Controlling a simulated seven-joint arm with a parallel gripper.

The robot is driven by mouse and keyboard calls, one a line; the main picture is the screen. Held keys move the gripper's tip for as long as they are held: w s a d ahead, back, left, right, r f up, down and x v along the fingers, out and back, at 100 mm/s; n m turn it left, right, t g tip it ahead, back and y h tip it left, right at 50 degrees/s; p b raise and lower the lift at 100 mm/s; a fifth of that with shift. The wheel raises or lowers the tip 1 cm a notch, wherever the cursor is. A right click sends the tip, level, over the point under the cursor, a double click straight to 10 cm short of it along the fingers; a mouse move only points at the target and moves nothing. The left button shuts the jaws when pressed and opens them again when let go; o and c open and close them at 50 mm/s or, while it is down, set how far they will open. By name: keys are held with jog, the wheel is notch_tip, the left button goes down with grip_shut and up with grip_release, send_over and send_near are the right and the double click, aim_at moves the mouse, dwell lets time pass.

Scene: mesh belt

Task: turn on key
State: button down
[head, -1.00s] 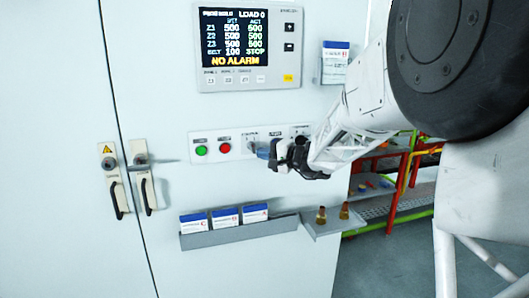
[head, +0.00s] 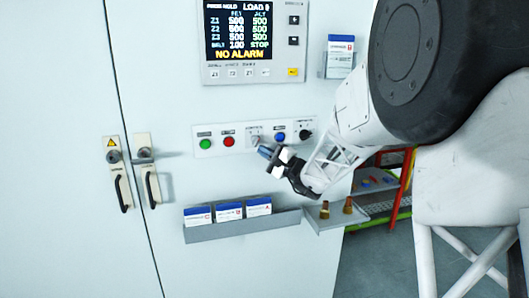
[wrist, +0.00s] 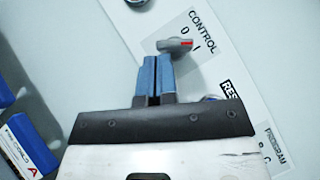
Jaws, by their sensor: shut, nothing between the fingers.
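The key switch (head: 255,140) sits on the white control strip, between the red button and the blue button. In the wrist view its grey handle (wrist: 175,45) lies crosswise under the word CONTROL, with marks 0 and 1 beside it. A red mark on the handle is at its right end, close to the 1. My gripper (head: 265,151) is just below and right of the key in the head view. Its blue fingers are together, with nothing between them. In the wrist view the fingertips (wrist: 157,60) end just below the handle; I cannot tell whether they touch it.
A green button (head: 205,144), red button (head: 229,142), blue button (head: 280,137) and black knob (head: 305,134) share the strip. Below is a grey shelf (head: 240,230) with several boxes. A display (head: 253,40) is above. Door handles (head: 124,190) are at left.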

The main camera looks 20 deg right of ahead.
jog(key=w+d+v, duration=0.1)
jog(key=w+v, duration=0.1)
jog(key=v, duration=1)
jog(key=shift+s+d+f, duration=0.3)
jog(key=shift+d+f, duration=0.2)
jog(key=shift+d, duration=0.15)
jog(key=s+a+n+g+h, duration=0.2)
jog(key=s+a+n+g, duration=0.5)
jog(key=s+a+g, duration=0.8)
jog(key=s+f+n+t+h, duration=0.1)
jog(key=s+n+h, duration=0.5)
jog(key=s+h, duration=0.6)
jog(key=s+f, duration=0.1)
jog(key=s, duration=1)
jog(key=shift+d+t+h, duration=0.15)
jog(key=shift+t+h, duration=0.15)
